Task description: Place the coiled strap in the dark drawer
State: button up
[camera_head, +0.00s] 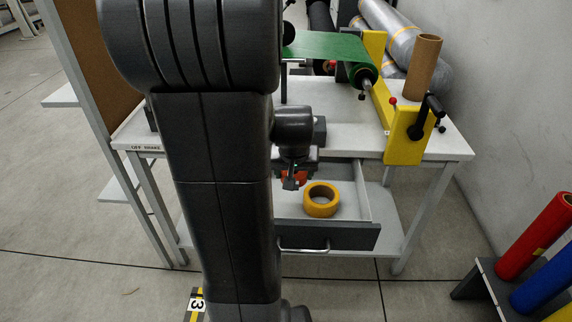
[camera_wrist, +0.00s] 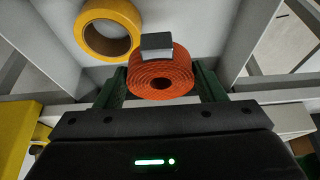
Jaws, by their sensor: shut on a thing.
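The coiled strap (camera_wrist: 160,78) is an orange-red roll with a dark grey block-like end on it. My gripper (camera_wrist: 163,92) is shut on it, with a green finger on each side in the wrist view. In the head view my gripper (camera_head: 295,182) is over the open drawer, and only a bit of the red strap (camera_head: 302,177) shows beside it. The dark drawer (camera_head: 330,237) is pulled out under the table, with a dark front, a bar handle and a pale inside. My arm hides its left part. I cannot tell whether the strap touches the drawer floor.
A yellow tape roll (camera_head: 321,200) lies in the drawer, right of my gripper. The white table (camera_head: 445,146) above carries a yellow stand (camera_head: 404,135) with a green roll (camera_head: 335,46) and a brown tube (camera_head: 423,66). Red and blue rolls (camera_head: 535,235) stand at the lower right.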

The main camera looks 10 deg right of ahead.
jog(key=w, duration=0.3)
jog(key=w+d, duration=0.1)
jog(key=w, duration=0.2)
jog(key=w+d, duration=0.1)
jog(key=w, duration=0.1)
jog(key=shift+w+d+f, duration=0.25)
jog(key=shift+w+f, duration=0.05)
jog(key=shift+w, duration=0.1)
notch_tip(320, 180, down, 6)
jog(key=shift+s+r+b, duration=0.1)
jog(key=shift+b, duration=0.4)
jog(key=shift+c, duration=0.5)
notch_tip(320, 180, down, 4)
jog(key=shift+f+b, duration=0.15)
jog(key=shift+b, duration=0.25)
jog(key=shift+w+f, duration=0.2)
jog(key=shift+f, duration=0.2)
jog(key=shift+f, duration=0.2)
jog(key=o, duration=1.2)
jog(key=shift+r, duration=0.15)
